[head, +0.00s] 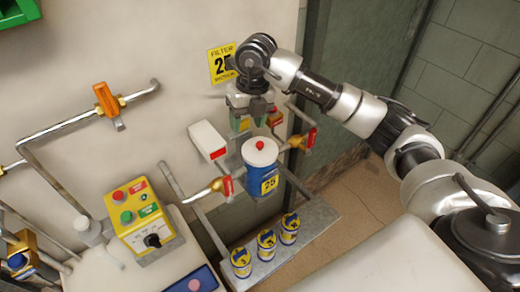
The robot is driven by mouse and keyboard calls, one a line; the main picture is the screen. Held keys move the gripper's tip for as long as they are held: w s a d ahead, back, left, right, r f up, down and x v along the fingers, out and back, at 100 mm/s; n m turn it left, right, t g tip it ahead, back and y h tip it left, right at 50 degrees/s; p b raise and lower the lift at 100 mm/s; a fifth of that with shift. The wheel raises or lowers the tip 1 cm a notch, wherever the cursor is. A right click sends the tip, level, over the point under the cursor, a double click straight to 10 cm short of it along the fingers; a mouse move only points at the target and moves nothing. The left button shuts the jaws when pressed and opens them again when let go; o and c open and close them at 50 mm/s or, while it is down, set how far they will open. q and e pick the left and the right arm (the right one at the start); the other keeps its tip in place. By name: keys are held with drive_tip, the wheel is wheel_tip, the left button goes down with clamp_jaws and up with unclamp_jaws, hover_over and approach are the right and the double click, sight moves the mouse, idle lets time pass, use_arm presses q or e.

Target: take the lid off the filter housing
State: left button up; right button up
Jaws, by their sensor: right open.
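The filter housing (263,182) is a blue cylinder with a yellow "25" label, mounted between two pipes in the middle of the head view. Its white lid (259,153) sits on top and has a red knob (260,145) at its centre. My right gripper (252,116) is open and points down, in the picture just above the lid and apart from it. I see nothing between its fingers. How far it is from the knob in depth is hard to tell. My left gripper is not in view.
Valves with red handles (227,187) flank the housing. A white and red box (207,140) is on its left. Several yellow-blue cans (266,244) stand on a grey shelf (318,218) below. A yellow control box (140,218) and an orange valve (106,99) are at left.

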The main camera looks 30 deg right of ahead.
drive_tip(key=d+r+h, duration=0.1)
drive_tip(key=d+h, duration=0.1)
drive_tip(key=d, duration=0.1)
drive_tip(key=p, duration=0.1)
hover_over(260, 143)
drive_tip(key=shift+m, duration=0.4)
wheel_tip(260, 143, down, 5)
drive_tip(key=shift+a+r, duration=0.1)
drive_tip(key=shift+r, duration=0.1)
wheel_tip(260, 143, down, 6)
drive_tip(key=shift+s+r+p, duration=0.1)
drive_tip(key=shift+r+p, duration=0.15)
drive_tip(key=shift+p, duration=0.8)
drive_tip(key=shift+f, duration=0.25)
clamp_jaws()
drive_tip(key=shift+r, duration=0.15)
